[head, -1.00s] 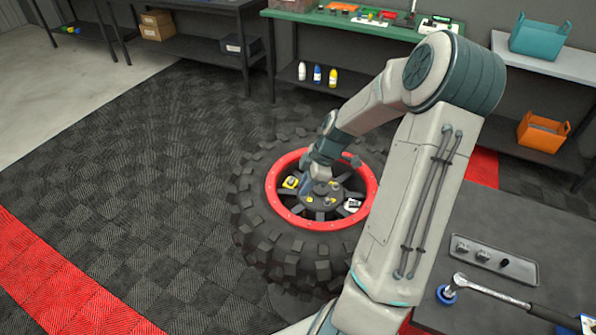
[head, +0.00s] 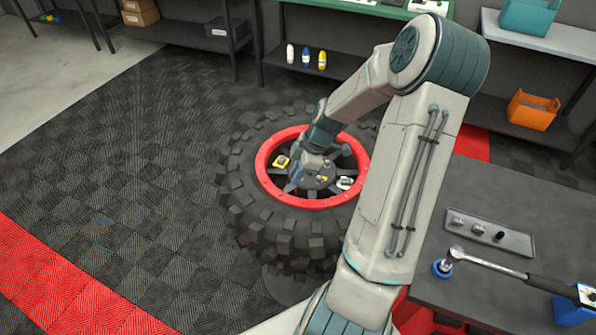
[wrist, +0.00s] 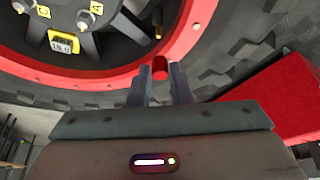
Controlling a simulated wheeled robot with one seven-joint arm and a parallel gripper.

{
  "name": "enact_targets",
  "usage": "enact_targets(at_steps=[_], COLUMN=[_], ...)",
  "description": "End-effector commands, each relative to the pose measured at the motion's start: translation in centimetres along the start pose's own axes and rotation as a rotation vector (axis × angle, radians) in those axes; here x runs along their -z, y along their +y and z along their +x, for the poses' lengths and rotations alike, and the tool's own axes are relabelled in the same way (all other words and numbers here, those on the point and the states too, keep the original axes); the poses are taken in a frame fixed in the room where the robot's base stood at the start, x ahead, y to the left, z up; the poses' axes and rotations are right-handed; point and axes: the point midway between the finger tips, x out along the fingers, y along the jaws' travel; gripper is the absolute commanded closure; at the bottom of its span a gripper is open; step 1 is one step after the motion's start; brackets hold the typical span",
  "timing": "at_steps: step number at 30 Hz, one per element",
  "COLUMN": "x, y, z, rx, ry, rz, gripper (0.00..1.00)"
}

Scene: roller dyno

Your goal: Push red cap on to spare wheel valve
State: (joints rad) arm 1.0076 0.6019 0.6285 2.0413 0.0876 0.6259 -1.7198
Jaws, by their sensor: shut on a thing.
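The red cap (wrist: 160,67) is held between the two fingertips of my gripper (wrist: 160,75) in the wrist view. The spare wheel (head: 240,215) is a large knobbly black tyre with a red rim (head: 262,180), lying on its side in the head view. The rim also shows in the wrist view (wrist: 100,70). A thin valve stem with a brass-coloured tip (wrist: 158,33) stands just inside the rim, beyond the cap in the picture. The cap looks apart from it. In the head view my wrist is over the wheel and the cap is hidden.
A yellow tag (wrist: 63,44) sits among the dark spokes. A dark table (head: 480,285) at right holds a tray (head: 515,241) and a ratchet wrench (head: 490,265). Shelves line the back wall. The floor left of the wheel is clear.

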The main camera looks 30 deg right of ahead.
Motion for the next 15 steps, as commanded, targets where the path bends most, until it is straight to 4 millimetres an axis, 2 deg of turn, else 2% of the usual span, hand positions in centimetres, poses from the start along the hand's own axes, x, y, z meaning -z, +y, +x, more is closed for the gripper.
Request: enact_targets(at_steps=[15], x=[-1.2], y=[0.0], z=[3.0], rx=[0.001], ry=[0.0], rz=[-0.001], gripper=[1.0])
